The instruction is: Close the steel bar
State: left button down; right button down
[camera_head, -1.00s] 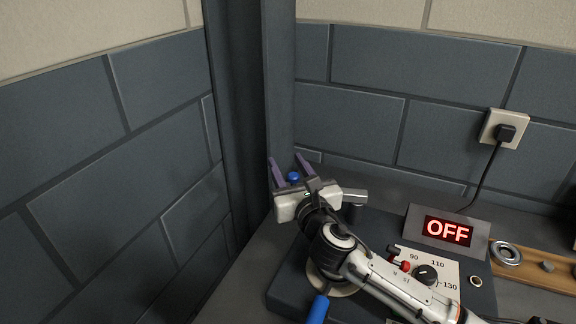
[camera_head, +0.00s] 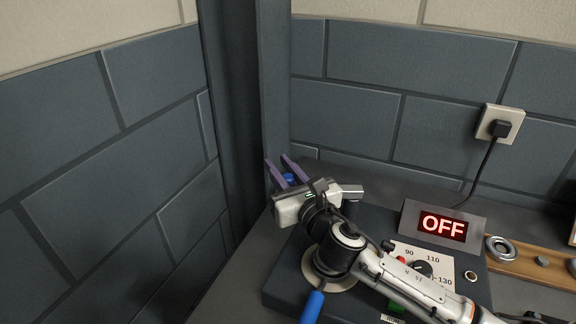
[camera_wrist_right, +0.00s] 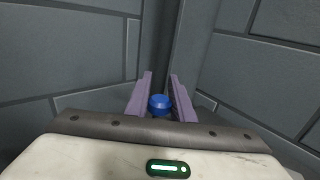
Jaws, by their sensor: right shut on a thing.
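My right gripper (camera_head: 280,168) has purple fingers, shut on a small blue knob (camera_head: 290,179) at the far left end of the dark heater base (camera_head: 285,287). In the right wrist view the same knob (camera_wrist_right: 158,103) sits between the two fingers. I cannot make out the steel bar for certain; the gripper and wrist cover the area below the knob. A grey metal block (camera_head: 352,191) shows just right of the gripper body, and I cannot tell if it belongs to the bar. A blue handle (camera_head: 312,307) sticks out below my right arm. My left gripper is not in view.
A display (camera_head: 443,225) reads OFF, with a dial panel (camera_head: 445,262) before it. A metal ring (camera_head: 500,249) lies on a wooden board (camera_head: 530,262) at right. A plug with a black cable sits in a wall socket (camera_head: 500,124). A dark corner post (camera_head: 240,110) stands close behind the gripper.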

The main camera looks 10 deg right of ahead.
aim_at(291, 181)
jog(key=c, duration=1.5)
grip_release()
jog(key=shift+c, duration=0.2)
jog(key=shift+s, duration=0.1)
jog(key=v, duration=1)
jog(key=shift+d+b, duration=0.1)
jog(key=shift+b, duration=0.25)
